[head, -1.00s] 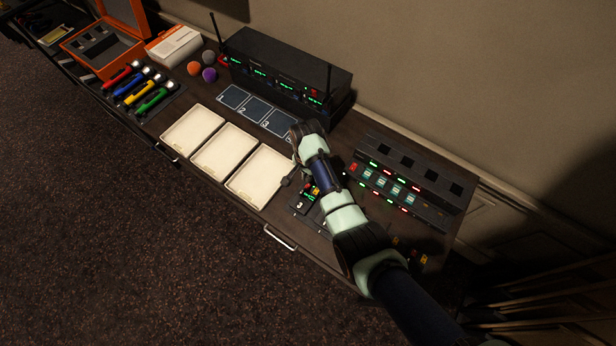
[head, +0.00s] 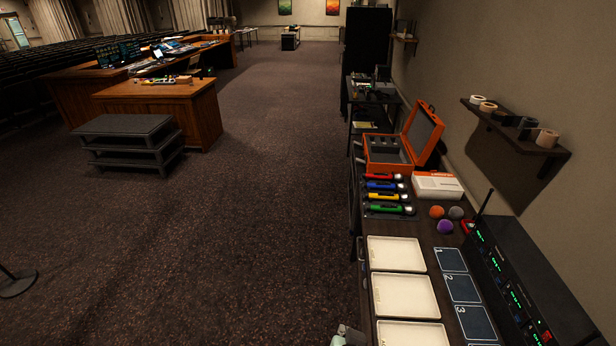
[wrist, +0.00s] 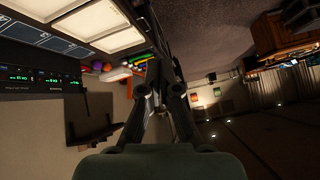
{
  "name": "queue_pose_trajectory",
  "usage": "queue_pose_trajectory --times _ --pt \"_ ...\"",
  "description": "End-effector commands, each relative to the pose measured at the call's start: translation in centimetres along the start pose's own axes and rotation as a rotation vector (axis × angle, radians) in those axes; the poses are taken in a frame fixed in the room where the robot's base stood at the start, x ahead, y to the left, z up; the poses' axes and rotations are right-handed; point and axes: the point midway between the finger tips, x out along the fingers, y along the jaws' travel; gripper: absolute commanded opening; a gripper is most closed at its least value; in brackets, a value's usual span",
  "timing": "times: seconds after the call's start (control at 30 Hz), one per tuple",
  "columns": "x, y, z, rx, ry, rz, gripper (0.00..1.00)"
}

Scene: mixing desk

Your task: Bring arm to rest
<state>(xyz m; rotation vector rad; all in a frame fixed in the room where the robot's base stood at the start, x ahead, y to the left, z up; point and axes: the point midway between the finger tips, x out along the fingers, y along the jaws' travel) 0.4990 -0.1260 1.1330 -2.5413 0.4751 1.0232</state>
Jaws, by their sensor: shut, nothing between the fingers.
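My gripper (wrist: 162,72) shows in the middle of the wrist view, with its dark fingers together and nothing held between them. It is clear of the desk things seen there, which appear tilted. In the head view only a small pale piece of my arm (head: 347,337) shows at the bottom edge, beside the desk's near edge. The gripper's fingers are not seen in the head view.
The desk holds cream trays (head: 396,254), a row of coloured microphones (head: 384,186), an open orange case (head: 389,146) and a black receiver rack (head: 532,283) with an antenna. A wall shelf (head: 518,127) juts out above. The carpet (head: 230,230) left of the desk is clear.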

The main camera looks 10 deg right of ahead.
Motion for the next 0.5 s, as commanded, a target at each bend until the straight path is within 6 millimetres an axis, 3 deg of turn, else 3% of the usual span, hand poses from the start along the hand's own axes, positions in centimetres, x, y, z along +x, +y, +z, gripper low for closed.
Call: queue_pose_trajectory --times 0.03,0.1,0.27,0.3,0.5 --pt "-2.5 -2.8 0.3 -0.089 0.053 -0.055 0.0" --pt "-6.0 -5.8 0.6 -0.205 0.128 -0.122 0.0" --pt "-14.1 -10.9 2.0 -0.428 0.293 -0.253 0.0" --pt "-16.2 -11.5 0.2 -0.441 0.305 -0.256 0.0" --pt "-21.6 -12.8 -5.3 -0.431 0.299 -0.247 0.0"
